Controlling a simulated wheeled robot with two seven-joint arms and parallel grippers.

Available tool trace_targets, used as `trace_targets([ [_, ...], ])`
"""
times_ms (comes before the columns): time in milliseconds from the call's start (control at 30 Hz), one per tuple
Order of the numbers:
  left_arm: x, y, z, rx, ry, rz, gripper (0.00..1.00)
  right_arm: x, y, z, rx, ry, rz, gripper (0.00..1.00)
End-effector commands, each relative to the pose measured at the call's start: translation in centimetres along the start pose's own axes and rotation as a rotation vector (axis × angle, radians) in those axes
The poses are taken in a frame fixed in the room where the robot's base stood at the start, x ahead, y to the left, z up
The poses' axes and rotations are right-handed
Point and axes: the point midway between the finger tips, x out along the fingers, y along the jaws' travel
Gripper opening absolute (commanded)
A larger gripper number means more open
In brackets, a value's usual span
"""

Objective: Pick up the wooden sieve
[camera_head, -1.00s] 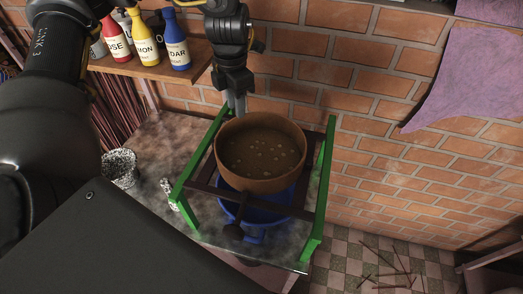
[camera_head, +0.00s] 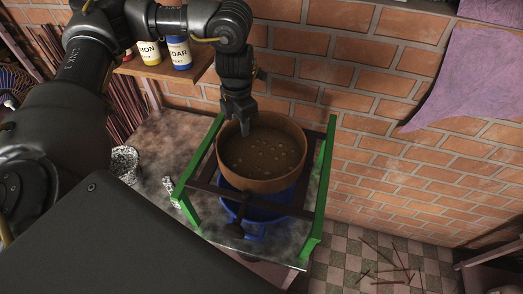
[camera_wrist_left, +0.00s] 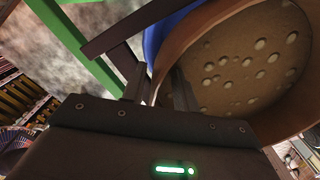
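The wooden sieve (camera_head: 267,186) is a round brown bowl-like frame with several pale lumps inside. It rests over a blue container (camera_head: 258,212) within a green-sided stand (camera_head: 313,205). My left gripper (camera_head: 243,128) points down at the sieve's back-left rim, with a fingertip showing inside the rim. In the left wrist view, the sieve's wall (camera_wrist_left: 166,62) passes between the two fingers (camera_wrist_left: 158,92), with a gap showing beside the outer finger. The gripper looks open around the rim. My right gripper is not in view.
A shelf (camera_head: 190,72) with bottles hangs at the back left, close to my left arm. A crumpled silvery cup (camera_head: 124,163) stands left of the stand. A brick wall (camera_head: 400,155) closes the back. Sticks lie on the checkered floor at right.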

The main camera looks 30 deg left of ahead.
Motion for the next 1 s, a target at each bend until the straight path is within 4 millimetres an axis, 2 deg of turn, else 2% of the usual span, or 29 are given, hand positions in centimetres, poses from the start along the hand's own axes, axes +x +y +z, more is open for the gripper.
trace_targets([
  [100, 0.0, 0.0, 0.0, 0.0, 0.0, 0.0, 0.3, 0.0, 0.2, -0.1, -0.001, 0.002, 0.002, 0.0],
  [333, 0.0, 0.0, 0.0, 0.0, 0.0, 0.0, 0.0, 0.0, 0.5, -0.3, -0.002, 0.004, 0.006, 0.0],
  [800, -0.2, 0.0, 0.1, 0.001, -0.002, 0.0, 0.0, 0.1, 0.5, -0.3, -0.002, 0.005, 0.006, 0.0],
  [1000, -1.1, 0.0, 0.1, 0.001, -0.004, 0.001, 0.0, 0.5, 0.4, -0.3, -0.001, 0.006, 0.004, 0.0],
])
